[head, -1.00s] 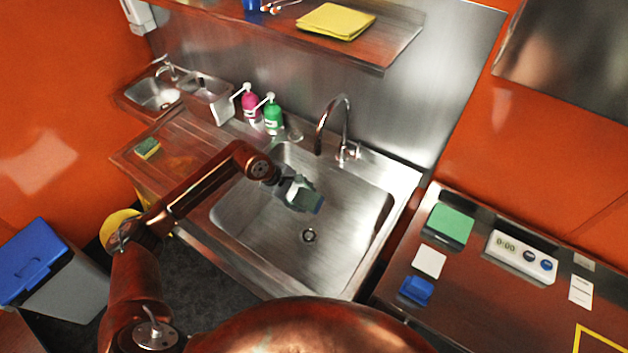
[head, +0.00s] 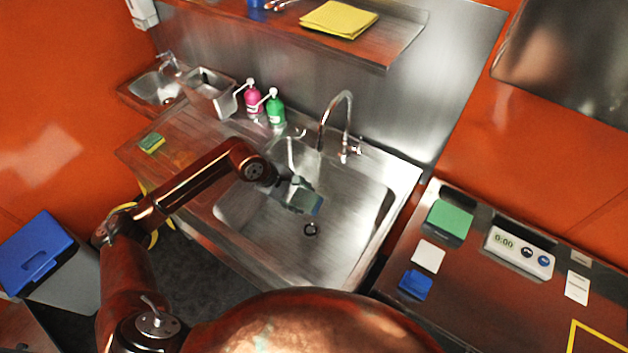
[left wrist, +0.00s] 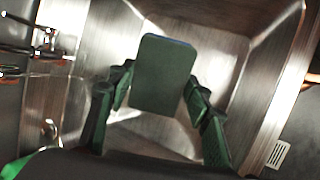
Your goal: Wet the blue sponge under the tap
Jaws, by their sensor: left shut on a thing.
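My left gripper (head: 300,194) is over the steel sink basin (head: 262,238), shut on the blue sponge (head: 314,205). In the left wrist view the sponge (left wrist: 163,75) shows a dark grey-green broad face and a thin blue edge, between the two fingers of the gripper (left wrist: 158,112). The tap (head: 347,120) stands at the sink's back edge, with its curved spout behind and to the right of the gripper. The sponge is apart from the spout, and I see no clear water stream. My right gripper is not in view.
Pink (head: 252,101) and green (head: 274,110) pump bottles stand behind the sink. A yellow-green sponge (head: 152,143) lies on the left drainboard. The right counter holds a green pad (head: 450,216), a white square (head: 428,256), a blue block (head: 415,284) and a timer (head: 519,252).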

